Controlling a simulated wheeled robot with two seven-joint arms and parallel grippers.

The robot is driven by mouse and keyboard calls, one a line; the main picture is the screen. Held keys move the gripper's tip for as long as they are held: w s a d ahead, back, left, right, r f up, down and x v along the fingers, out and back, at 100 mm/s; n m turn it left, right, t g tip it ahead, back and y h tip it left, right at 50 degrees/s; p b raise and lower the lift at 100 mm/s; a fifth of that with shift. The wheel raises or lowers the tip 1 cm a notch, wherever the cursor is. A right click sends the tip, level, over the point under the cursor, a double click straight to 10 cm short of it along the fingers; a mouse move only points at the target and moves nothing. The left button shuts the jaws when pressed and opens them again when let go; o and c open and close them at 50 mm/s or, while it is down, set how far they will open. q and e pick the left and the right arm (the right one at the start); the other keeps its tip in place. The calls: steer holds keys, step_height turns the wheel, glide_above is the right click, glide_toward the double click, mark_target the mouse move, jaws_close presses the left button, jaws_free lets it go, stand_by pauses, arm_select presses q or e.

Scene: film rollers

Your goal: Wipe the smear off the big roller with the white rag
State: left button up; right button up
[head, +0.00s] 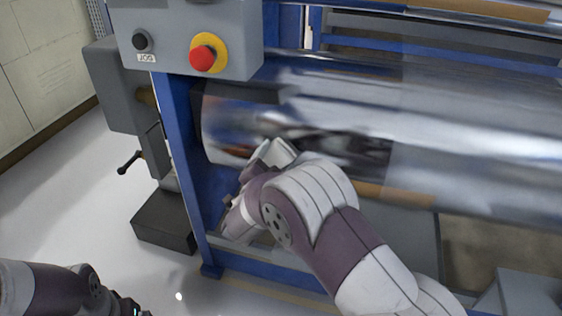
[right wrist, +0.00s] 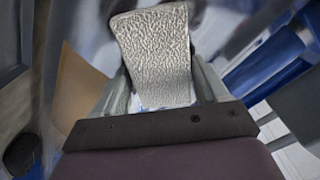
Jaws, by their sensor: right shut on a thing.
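The big roller (head: 460,125) is a shiny metal cylinder lying across the machine in the head view. My right gripper (head: 268,155) is at the front of its left part. In the right wrist view my right gripper (right wrist: 160,95) is shut on the white rag (right wrist: 154,50), a pale, rough-textured cloth standing up between the fingers. I cannot tell whether the rag touches the roller. Dark and reddish blurs show on the roller by the gripper; I cannot tell smear from reflection. My left forearm is at the bottom left, its fingers out of view.
A grey control box with a red stop button (head: 203,57) and a black jog button (head: 141,40) hangs above the roller's left end. A blue frame post (head: 187,165) stands beside that end. A black crank handle (head: 130,163) sticks out at left.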

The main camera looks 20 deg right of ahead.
steer(key=shift+p+v, duration=0.5)
steer(key=shift+v, duration=2.45)
steer(key=shift+p+v, duration=0.3)
steer(key=shift+v, duration=1.2)
